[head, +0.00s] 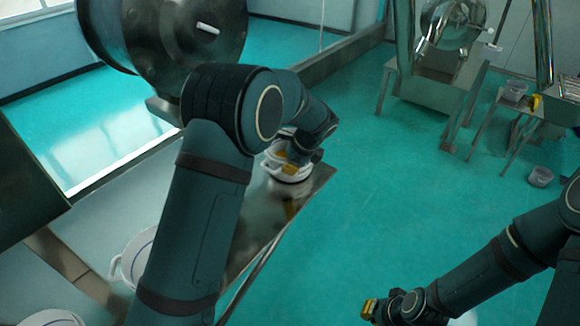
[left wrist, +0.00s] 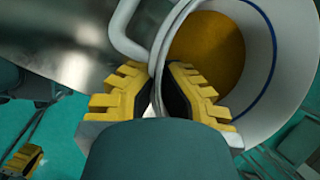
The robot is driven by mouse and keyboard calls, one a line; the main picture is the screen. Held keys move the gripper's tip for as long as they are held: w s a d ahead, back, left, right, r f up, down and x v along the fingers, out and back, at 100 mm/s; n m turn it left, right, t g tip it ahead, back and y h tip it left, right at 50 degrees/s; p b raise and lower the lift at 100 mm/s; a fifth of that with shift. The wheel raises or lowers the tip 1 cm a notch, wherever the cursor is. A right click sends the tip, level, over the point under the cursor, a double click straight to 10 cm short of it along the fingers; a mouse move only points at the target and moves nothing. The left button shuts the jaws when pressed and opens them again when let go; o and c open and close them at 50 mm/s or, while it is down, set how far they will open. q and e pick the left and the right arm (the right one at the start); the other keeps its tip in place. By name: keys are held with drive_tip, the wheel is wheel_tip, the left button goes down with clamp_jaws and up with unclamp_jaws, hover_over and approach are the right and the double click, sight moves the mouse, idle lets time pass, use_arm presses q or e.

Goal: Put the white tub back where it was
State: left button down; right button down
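The white tub (head: 276,168) stands at the far end of the metal table, partly hidden behind my left arm. In the left wrist view the tub (left wrist: 285,50) is open at the top, has a blue line around its wall and holds orange-yellow material. My left gripper (left wrist: 160,75) has its yellow fingers on both sides of the tub's wall, pinching it beside the white handle; it also shows in the head view (head: 289,160). My right gripper (head: 370,308) is low at the bottom right, away from the tub; its finger gap is not clear.
A second white tub (head: 135,255) and part of another round white container (head: 50,318) are at the lower left. A large metal drum (head: 165,35) stands behind the table. Metal stands with small containers (head: 513,92) are at the far right.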

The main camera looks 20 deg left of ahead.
use_arm(q)
drive_tip(key=shift+f, duration=0.15)
drive_tip(key=c, duration=1.6)
unclamp_jaws()
drive_tip(key=shift+f, duration=0.1)
drive_tip(key=shift+c, duration=0.2)
drive_tip(key=o, duration=0.5)
drive_tip(key=shift+d+r, duration=0.1)
drive_tip(key=shift+r, duration=0.25)
drive_tip(key=p+v, duration=0.1)
drive_tip(key=v, duration=1)
drive_tip(key=shift+d+r, duration=0.15)
drive_tip(key=shift+r, duration=0.15)
drive_tip(key=shift+s, duration=0.1)
